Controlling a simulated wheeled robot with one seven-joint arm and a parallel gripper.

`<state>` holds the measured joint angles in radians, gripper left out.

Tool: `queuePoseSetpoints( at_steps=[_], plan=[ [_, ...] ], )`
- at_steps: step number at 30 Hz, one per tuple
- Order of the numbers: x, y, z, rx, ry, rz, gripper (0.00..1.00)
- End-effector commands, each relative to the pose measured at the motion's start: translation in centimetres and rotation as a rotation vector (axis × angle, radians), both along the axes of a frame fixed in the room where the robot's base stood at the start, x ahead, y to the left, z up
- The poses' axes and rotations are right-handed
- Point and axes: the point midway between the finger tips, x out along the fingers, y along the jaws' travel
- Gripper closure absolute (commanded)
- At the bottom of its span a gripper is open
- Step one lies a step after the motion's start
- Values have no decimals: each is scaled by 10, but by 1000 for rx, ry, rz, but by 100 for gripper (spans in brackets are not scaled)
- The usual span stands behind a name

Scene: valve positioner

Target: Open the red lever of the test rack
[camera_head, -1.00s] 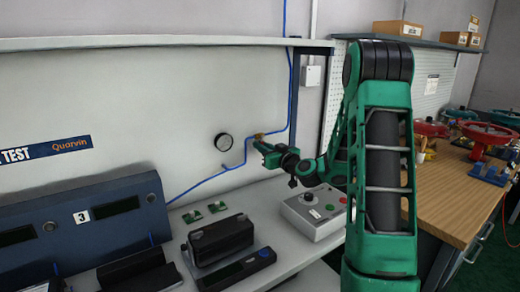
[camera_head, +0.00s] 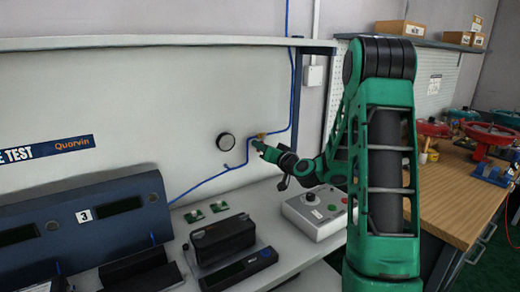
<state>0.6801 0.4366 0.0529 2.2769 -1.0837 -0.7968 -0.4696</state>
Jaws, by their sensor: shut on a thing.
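My gripper (camera_head: 257,145) is at the back panel of the test rack (camera_head: 150,110), just below a small brass valve (camera_head: 262,135) on the blue pipe (camera_head: 205,182). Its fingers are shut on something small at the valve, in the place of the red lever. No red of the lever can be made out, as the fingers cover it at this distance. My arm reaches in from the right.
A round gauge (camera_head: 225,142) is on the panel left of my gripper. Below on the bench are a grey control box (camera_head: 315,212) with buttons, a black device (camera_head: 222,238) and two small green boards. A wooden workbench (camera_head: 460,205) stands at right.

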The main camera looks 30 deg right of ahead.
Motion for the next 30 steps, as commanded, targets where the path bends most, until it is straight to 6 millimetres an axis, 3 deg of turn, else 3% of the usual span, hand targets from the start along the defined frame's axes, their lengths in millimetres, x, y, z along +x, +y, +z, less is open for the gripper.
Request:
queuePoseSetpoints(
  at_steps=[30],
  plan=[
    [-1,17,23,916,33,-3,100]
  ],
)
